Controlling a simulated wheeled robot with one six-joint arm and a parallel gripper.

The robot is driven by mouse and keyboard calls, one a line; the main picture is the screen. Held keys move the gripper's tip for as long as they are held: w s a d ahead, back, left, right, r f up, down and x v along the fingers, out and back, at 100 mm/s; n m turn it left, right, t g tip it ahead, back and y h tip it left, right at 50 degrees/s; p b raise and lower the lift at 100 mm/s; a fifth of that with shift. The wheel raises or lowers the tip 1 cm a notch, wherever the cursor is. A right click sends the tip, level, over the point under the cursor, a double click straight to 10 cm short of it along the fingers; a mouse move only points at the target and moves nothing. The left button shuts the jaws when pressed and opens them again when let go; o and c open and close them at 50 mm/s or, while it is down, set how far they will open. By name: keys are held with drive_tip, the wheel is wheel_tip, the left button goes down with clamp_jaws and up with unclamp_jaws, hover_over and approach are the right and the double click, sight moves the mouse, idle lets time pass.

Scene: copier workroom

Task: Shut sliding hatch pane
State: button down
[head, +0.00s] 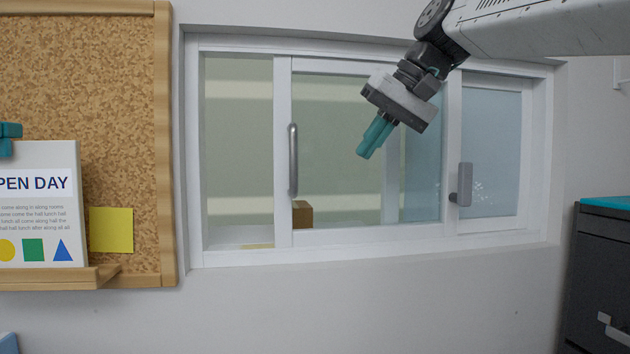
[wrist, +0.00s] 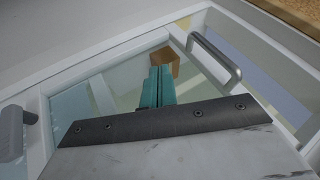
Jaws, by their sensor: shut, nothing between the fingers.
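The sliding hatch pane (head: 345,215) is a white-framed clear pane in the middle of the wall hatch. Its vertical grey bar handle (head: 293,160) is on its left stile; the handle also shows in the wrist view (wrist: 218,58), right of my fingers. Left of the pane is a gap (head: 238,150) between its stile and the left jamb. A grey latch-like block (head: 463,185) is at the right, by the bluish right pane (head: 490,150). My gripper (head: 364,154), with teal fingers, is shut and empty in front of the pane, right of the handle and apart from it.
A brown box (head: 302,214) stands behind the glass. A corkboard (head: 90,120) with a ledge and an "OPEN DAY" sign (head: 38,205) is left of the hatch. A dark cabinet (head: 598,275) stands at the right. The wall below the hatch is clear.

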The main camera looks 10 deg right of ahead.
drive_tip(key=w+a+f, duration=0.1)
drive_tip(key=a+f, duration=0.1)
drive_tip(key=w+a+f, duration=0.1)
drive_tip(key=a+f, duration=0.1)
drive_tip(key=a, duration=0.1)
drive_tip(key=w+a+f, duration=0.1)
drive_tip(key=a+f, duration=0.1)
drive_tip(key=a, duration=0.1)
drive_tip(key=shift+w+f, duration=0.3)
drive_tip(key=shift+f, duration=0.05)
drive_tip(key=shift+a, duration=0.55)
